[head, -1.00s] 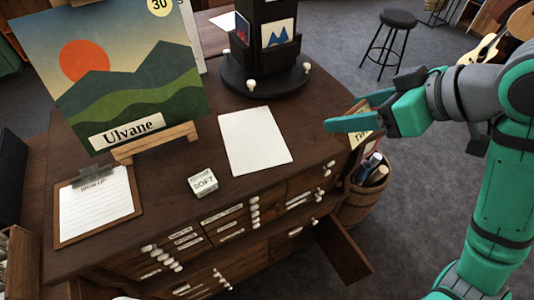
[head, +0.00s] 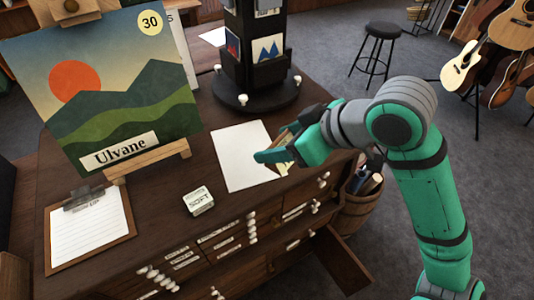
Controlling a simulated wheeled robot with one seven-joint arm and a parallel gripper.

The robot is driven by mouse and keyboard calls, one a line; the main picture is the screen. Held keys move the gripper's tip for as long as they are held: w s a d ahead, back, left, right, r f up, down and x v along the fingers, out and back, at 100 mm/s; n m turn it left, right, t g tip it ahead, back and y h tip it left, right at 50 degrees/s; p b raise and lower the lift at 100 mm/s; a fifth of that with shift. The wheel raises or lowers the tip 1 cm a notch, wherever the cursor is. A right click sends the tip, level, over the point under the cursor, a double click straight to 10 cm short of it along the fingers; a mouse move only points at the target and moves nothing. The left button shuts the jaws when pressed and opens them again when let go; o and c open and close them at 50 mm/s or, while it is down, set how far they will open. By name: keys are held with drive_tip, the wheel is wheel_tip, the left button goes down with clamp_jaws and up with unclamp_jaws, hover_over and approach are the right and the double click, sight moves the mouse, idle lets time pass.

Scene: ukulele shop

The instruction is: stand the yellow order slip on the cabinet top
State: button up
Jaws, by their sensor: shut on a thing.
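My gripper (head: 270,157) is shut on the yellow order slip (head: 283,169), with a brown edge or backing showing beside it. The slip is mostly hidden behind the green finger, so its exact tilt is unclear. My gripper is over the right part of the dark wooden cabinet top (head: 155,208), in front of the white sheet in the picture. I cannot tell whether the slip touches the top.
A white sheet (head: 235,165) lies flat mid-top. Around it are a small SOFT box (head: 198,202), a clipboard (head: 90,230), a landscape picture (head: 110,85) on an easel and a black display stand (head: 257,90). A drawer or door (head: 342,262) juts out at the front right.

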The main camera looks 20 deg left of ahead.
drive_tip(key=x, duration=0.5)
drive_tip(key=shift+w+d+f, duration=0.2)
drive_tip(key=shift+w+f, duration=0.15)
drive_tip(key=shift+w, duration=0.1)
drive_tip(key=shift+w+a+f, duration=0.1)
drive_tip(key=shift+f, duration=0.8)
drive_tip(key=shift+w+a+f, duration=0.1)
drive_tip(key=shift+f, duration=0.8)
drive_tip(key=shift+f, duration=0.2)
drive_tip(key=o, duration=1.1)
drive_tip(key=shift+c, duration=0.2)
drive_tip(key=shift+r, duration=0.1)
drive_tip(key=shift+r, duration=0.15)
drive_tip(key=v, duration=1.2)
